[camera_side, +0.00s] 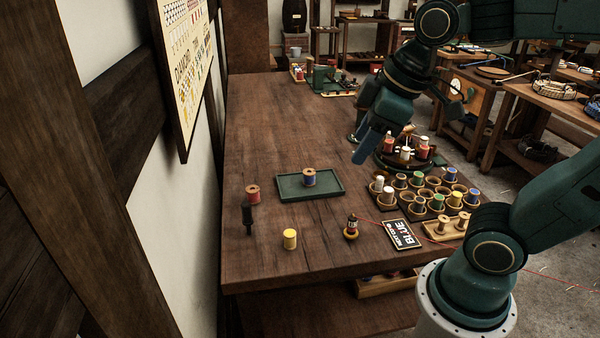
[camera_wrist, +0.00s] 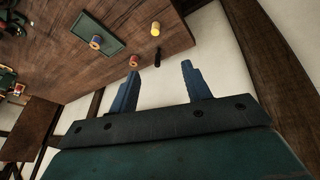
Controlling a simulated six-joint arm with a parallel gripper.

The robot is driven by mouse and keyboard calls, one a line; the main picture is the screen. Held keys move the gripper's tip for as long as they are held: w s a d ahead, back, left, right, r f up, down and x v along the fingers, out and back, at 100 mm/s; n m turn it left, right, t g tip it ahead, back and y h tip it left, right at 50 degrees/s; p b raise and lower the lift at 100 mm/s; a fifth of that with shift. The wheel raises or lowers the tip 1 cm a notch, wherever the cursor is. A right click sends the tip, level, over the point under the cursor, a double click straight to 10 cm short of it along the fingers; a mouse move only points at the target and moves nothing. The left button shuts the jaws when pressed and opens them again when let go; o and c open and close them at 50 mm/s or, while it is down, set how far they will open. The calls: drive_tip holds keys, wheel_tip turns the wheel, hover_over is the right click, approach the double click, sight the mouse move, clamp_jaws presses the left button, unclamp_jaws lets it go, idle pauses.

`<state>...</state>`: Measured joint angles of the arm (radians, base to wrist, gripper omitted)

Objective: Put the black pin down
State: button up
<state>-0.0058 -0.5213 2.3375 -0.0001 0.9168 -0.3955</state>
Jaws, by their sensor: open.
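The black pin (camera_side: 247,218) stands apparently upright on the table, near its left edge and in front of a red spool. It also shows in the wrist view (camera_wrist: 157,59), beyond my fingertips and close to the table's edge. My gripper (camera_side: 362,146) is up over the table to the right of the pin and well apart from it. Its blue fingers are spread with nothing between them, as the wrist view (camera_wrist: 160,70) also shows.
A red spool (camera_side: 253,194) and a yellow spool (camera_side: 290,239) stand near the pin. A green tray (camera_side: 290,193) holds a blue spool (camera_side: 309,178). A small dark-and-red bobbin (camera_side: 351,227), a sign reading BLUE (camera_side: 403,235) and a rack of spools (camera_side: 410,200) are to the right.

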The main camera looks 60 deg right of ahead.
drive_tip(key=s+m, duration=0.1)
drive_tip(key=s+f+m, duration=0.1)
drive_tip(key=s+m, duration=0.1)
drive_tip(key=s+m+t, duration=0.1)
drive_tip(key=s, duration=0.1)
drive_tip(key=shift+s+f+m, duration=0.25)
drive_tip(key=shift+f+m, duration=0.05)
drive_tip(key=shift+f, duration=0.05)
idle(1.1)
